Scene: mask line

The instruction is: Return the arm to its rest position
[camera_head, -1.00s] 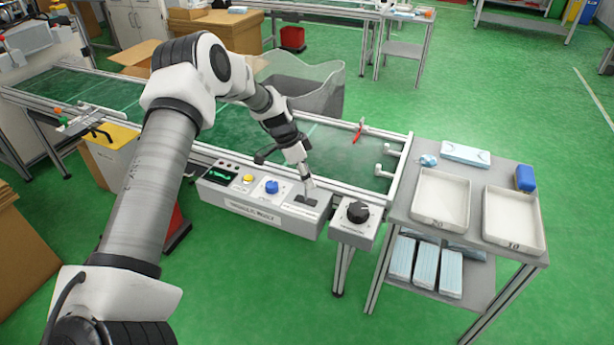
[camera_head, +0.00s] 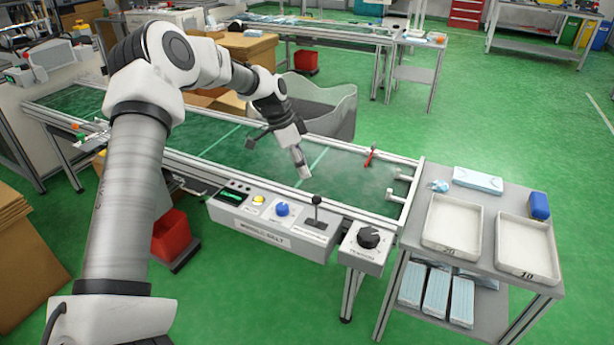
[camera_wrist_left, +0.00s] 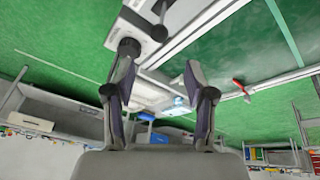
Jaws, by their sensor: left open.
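My left arm comes in from the left in the head view. Its gripper (camera_head: 303,172) hangs above the green conveyor belt, behind the control box (camera_head: 262,228), touching nothing that I can see. In the left wrist view the two fingers (camera_wrist_left: 160,88) stand apart with nothing held between them. The box has a lever with a black knob (camera_head: 316,201), a blue button (camera_head: 282,209) and a yellow button (camera_head: 259,199). The lever stands upright, clear of the fingers. My right gripper is in neither view.
A black dial (camera_head: 368,237) sits right of the box. A side table holds two white trays (camera_head: 451,226), a mask pack (camera_head: 478,180) and a blue object (camera_head: 539,206). A mesh bin (camera_head: 318,106) stands behind the belt.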

